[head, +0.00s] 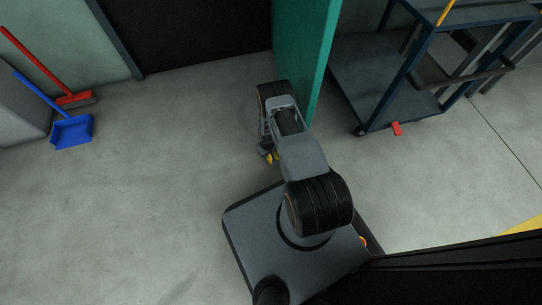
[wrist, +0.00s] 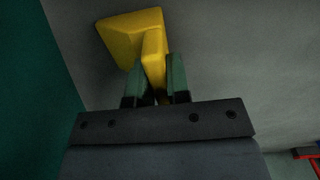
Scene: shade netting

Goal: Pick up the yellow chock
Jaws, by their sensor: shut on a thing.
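The yellow chock (wrist: 130,33) shows in the upper left of the wrist view, a wedge-like block with a narrower part reaching down between the fingers. My gripper (wrist: 158,78) is shut on that narrower part, with one green-grey finger on each side. In the head view only a small bit of the yellow chock (head: 271,156) shows beside my gripper (head: 266,154), low near the floor. The rest of it is hidden by my arm. I cannot tell whether the chock touches the floor.
A blue dustpan (head: 72,131) and red broom (head: 75,99) are at the left. The floor between is clear.

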